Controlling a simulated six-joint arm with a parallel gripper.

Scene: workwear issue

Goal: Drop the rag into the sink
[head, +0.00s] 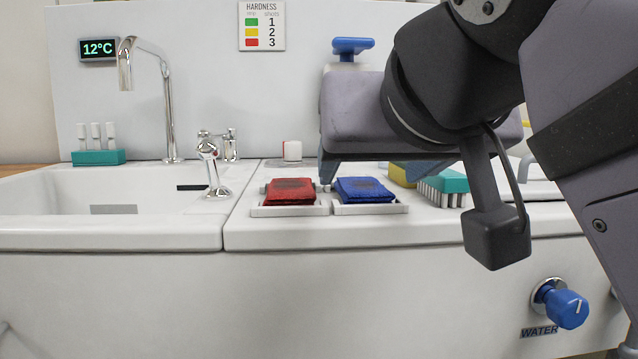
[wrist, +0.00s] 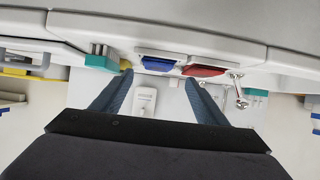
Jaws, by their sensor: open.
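A folded red cloth (head: 291,190) and a folded blue cloth (head: 363,189) lie side by side in shallow white trays on the counter. The red cloth (wrist: 204,71) and blue cloth (wrist: 158,66) also show in the wrist view, beyond my fingertips. The white sink (head: 110,238) is at the left, with its basin partly visible. My gripper (head: 385,170) is above and behind the trays in the head view, its fingers partly hidden by its own body. In the wrist view my gripper (wrist: 157,82) has its two fingers wide apart with no cloth between them.
A tall chrome faucet (head: 168,110) and a small chrome tap (head: 210,165) stand by the sink. A teal brush (head: 446,182) and a yellow sponge (head: 402,175) are right of the blue cloth. A teal holder (head: 98,157) stands behind the basin. A blue knob (head: 567,308) is on the front.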

